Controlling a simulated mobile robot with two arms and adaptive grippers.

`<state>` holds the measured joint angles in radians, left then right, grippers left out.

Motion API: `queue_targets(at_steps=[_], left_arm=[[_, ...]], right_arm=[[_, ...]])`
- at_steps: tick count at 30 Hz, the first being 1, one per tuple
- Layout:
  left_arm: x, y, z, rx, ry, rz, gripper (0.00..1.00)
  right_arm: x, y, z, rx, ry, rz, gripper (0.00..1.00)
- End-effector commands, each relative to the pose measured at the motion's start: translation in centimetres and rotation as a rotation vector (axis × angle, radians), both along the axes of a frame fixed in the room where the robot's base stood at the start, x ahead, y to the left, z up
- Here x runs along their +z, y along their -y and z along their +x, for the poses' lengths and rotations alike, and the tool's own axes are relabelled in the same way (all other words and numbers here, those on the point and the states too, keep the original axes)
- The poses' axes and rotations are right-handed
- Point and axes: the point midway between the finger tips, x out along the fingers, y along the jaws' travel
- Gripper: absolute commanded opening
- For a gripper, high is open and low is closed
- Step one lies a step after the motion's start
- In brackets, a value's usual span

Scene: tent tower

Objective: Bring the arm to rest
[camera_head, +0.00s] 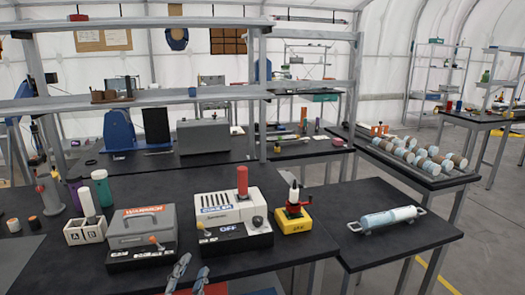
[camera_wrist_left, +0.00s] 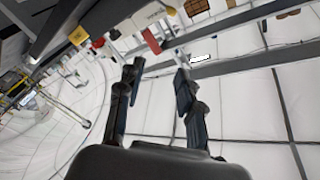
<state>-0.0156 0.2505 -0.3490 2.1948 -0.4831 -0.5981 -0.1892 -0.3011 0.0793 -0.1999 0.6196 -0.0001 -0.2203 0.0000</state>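My left gripper (camera_head: 192,266) shows at the bottom edge of the head view, in front of the dark table, with its two fingers pointing up and apart. In the left wrist view the gripper (camera_wrist_left: 158,68) is open, with nothing between its fingers. That wrist view is strongly tilted, with the tent wall and a table edge beyond the fingers. My right gripper is in neither view.
On the near table stand a grey machine (camera_head: 143,230), a white machine with a red cylinder (camera_head: 232,218) and a yellow-based device (camera_head: 293,214). A blue-white cylinder (camera_head: 387,218) lies on the right table.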

Motion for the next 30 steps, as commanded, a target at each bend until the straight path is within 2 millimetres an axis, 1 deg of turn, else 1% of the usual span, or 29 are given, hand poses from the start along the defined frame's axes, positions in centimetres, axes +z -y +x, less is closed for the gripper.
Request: queue_targets(at_steps=[1,2,3,5,6,8,9,11,12,15,17,18,22,24,26,29,30], left_arm=[[-3.5,-1.4,-1.6,0.053,-0.140,-0.081,0.36],[-5.5,-2.2,-2.6,0.084,-0.220,-0.122,0.36],[-8.0,-3.1,-4.2,0.124,-0.324,-0.177,0.36],[-11.4,-4.1,-6.9,0.180,-0.475,-0.248,0.36],[-13.4,-4.6,-8.7,0.216,-0.568,-0.289,0.36],[-15.8,-5.1,-11.5,0.261,-0.691,-0.341,0.36],[-17.1,-5.3,-13.2,0.287,-0.763,-0.370,0.36],[-18.7,-5.5,-15.7,0.321,-0.858,-0.403,0.36],[-19.6,-5.6,-17.2,0.343,-0.916,-0.423,0.36],[-21.3,-5.7,-20.8,0.388,-1.045,-0.464,0.36],[-22.0,-5.7,-22.9,0.413,-1.115,-0.486,0.36],[-22.5,-5.7,-24.2,0.428,-1.161,-0.498,0.36],[-23.5,-5.5,-28.5,0.477,-1.302,-0.532,0.36],[-25.4,-5.4,-27.7,0.477,-1.305,-0.526,0.36],[-26.9,-5.4,-27.3,0.478,-1.311,-0.524,0.36],[-29.6,-5.3,-26.8,0.481,-1.321,-0.520,0.36],[-30.7,-5.2,-26.7,0.481,-1.325,-0.517,0.36]], right_arm=[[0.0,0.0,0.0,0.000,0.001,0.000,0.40],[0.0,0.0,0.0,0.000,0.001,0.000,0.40],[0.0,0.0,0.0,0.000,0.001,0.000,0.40],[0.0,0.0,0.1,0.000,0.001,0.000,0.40],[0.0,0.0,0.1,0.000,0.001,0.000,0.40],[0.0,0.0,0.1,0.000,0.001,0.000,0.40],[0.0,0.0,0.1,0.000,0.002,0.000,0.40],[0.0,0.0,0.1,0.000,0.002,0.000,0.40],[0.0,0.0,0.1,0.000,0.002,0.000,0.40],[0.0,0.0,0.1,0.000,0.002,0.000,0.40],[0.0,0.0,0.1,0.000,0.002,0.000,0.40],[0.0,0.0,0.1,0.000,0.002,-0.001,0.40],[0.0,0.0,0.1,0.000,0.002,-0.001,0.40],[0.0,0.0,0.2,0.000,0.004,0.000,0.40],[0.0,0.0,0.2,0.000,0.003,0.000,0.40],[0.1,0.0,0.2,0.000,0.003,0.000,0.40],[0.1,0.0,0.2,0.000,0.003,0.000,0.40]])
